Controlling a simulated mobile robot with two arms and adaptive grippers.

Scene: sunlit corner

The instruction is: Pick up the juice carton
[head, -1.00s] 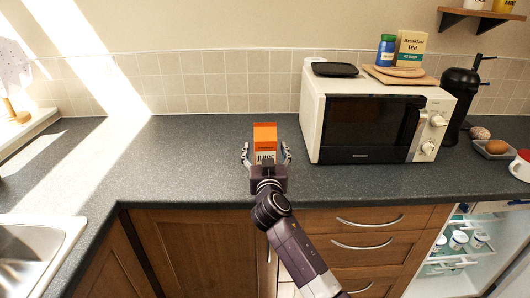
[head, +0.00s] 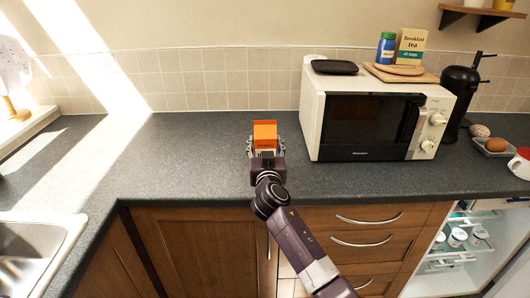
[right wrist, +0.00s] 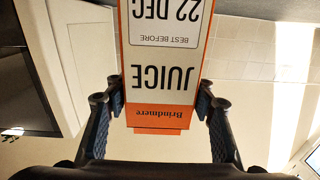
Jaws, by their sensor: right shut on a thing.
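The orange and white juice carton (head: 265,134) stands on the dark countertop left of the microwave in the head view. My right gripper (head: 267,148) is at the carton, with one finger on each side of it. In the right wrist view the carton (right wrist: 165,75) appears upside down with its label showing, between the two fingers of my right gripper (right wrist: 160,108), which is shut on it. The head view does not clearly show whether the carton's base touches the counter. My left gripper is not in view.
A white microwave (head: 312,120) stands close to the right of the carton. A sink (head: 35,250) is at the lower left. The countertop (head: 190,150) left of the carton is clear.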

